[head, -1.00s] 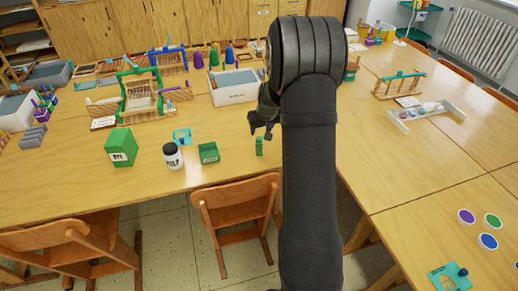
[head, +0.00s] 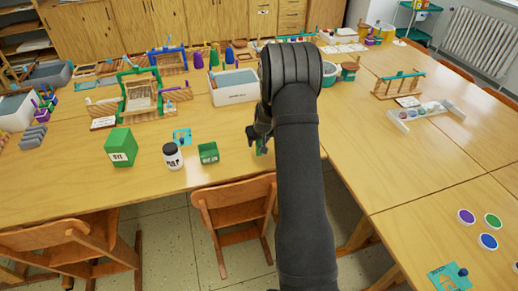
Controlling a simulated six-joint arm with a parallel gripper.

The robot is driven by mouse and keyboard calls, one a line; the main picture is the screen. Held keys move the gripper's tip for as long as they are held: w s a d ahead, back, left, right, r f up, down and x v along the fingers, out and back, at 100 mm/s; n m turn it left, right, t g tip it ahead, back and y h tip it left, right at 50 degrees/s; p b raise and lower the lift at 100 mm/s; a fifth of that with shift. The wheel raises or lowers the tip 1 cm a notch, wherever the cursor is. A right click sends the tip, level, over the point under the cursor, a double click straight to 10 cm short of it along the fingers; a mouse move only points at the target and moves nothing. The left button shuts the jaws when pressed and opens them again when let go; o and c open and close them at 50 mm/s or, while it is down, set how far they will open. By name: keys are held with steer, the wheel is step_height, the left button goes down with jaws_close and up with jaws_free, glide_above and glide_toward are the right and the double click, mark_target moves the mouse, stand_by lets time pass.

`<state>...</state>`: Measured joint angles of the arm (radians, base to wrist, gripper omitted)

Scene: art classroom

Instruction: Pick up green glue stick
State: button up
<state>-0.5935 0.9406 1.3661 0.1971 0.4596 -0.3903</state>
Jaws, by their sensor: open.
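The small green glue stick (head: 259,150) stands near the front edge of the table, left of my arm. My gripper (head: 258,139) is open and right at the glue stick in the head view, covering much of it. I cannot tell whether the fingers are around it, in front of it or touching it.
Left of the glue stick are a small green box (head: 208,153), a white bottle with a dark lid (head: 173,157) and a larger green box (head: 121,148). A white bin (head: 235,97) stands behind. A wooden chair (head: 233,200) is below the front edge.

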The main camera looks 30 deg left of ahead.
steer(key=c, duration=1.1)
steer(key=shift+r, duration=0.15)
